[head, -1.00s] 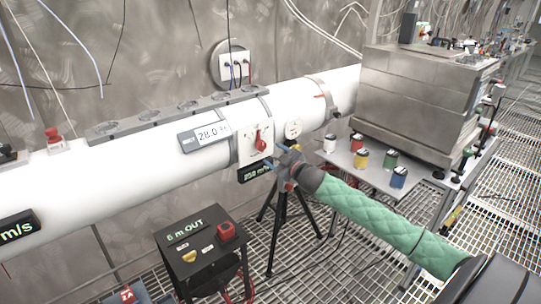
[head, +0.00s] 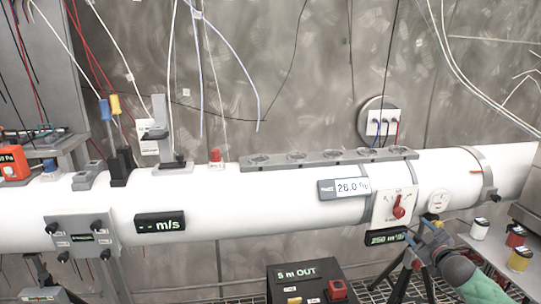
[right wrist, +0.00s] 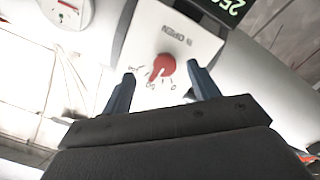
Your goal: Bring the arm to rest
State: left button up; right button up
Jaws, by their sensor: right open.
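My right arm (head: 484,288) has a green quilted sleeve and comes in at the lower right of the head view. Its gripper (head: 421,229) is open, with blue fingers, in front of the white pipe just below and right of a red knob (head: 399,206) on a white plate. In the right wrist view the open fingers (right wrist: 160,73) point at the red knob (right wrist: 163,66), which shows between their tips. Nothing is held. Whether a finger touches the plate, I cannot tell. My left gripper is not in view.
The white pipe (head: 270,205) spans the view, carrying a small display (head: 344,188) and a round gauge (head: 439,200). A black box (head: 304,272) stands below. Jars on a side table (head: 478,246) are at right. Cables hang along the metal wall.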

jog(key=s+d+f+m+g+h, duration=0.2)
jog(key=s+d+f+g+h, duration=0.1)
jog(key=f+g+h, duration=0.15)
jog(key=s+a+f+m+g, duration=0.2)
jog(key=s+a+f+g, duration=0.4)
jog(key=s+a+f, duration=0.75)
jog(key=s+a+f+g+y, duration=0.1)
jog(key=s+a+f, duration=0.4)
jog(key=s+a, duration=0.4)
jog(key=s+a+f+m+g+y, duration=0.1)
jog(key=s+a+f, duration=0.3)
jog(key=s+a, duration=0.6)
jog(key=s+a+f+m+g+y, duration=0.1)
jog(key=s+a+f+g+y, duration=0.2)
jog(key=s+a, duration=0.6)
notch_tip(320, 180, down, 3)
jog(key=shift+s+a+r, duration=0.15)
jog(key=shift+s+r, duration=0.05)
jog(key=shift+s, duration=0.35)
jog(key=shift+g, duration=0.25)
